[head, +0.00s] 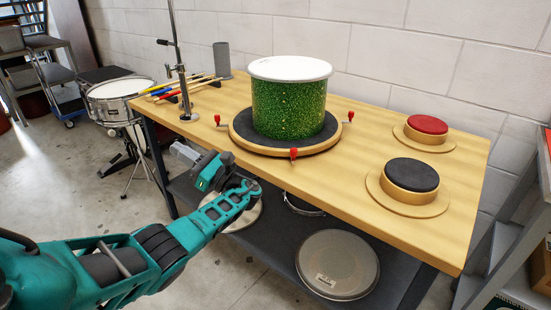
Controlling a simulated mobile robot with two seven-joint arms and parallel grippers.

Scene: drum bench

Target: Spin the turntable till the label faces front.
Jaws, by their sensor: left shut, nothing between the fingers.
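The turntable (258,146) is a round wooden disc with a dark top, lying on the wooden bench. Red-tipped handles stick out at its left, right and front; the front red handle (293,153) points toward me. A green glitter drum (290,108) with a white head stands upright on it. I see no label on the side of the drum facing me. My left gripper (179,150) is shut and empty, near the bench's front left edge, left of the turntable and apart from it. My right gripper is out of view.
On the bench (345,190), a red round pad (427,125) and a black round pad (412,175) sit at right. Drumsticks (190,86), a metal stand (186,80) and a grey cup (222,60) are at back left. A snare drum (116,106) stands left; a drum (337,265) lies on the lower shelf.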

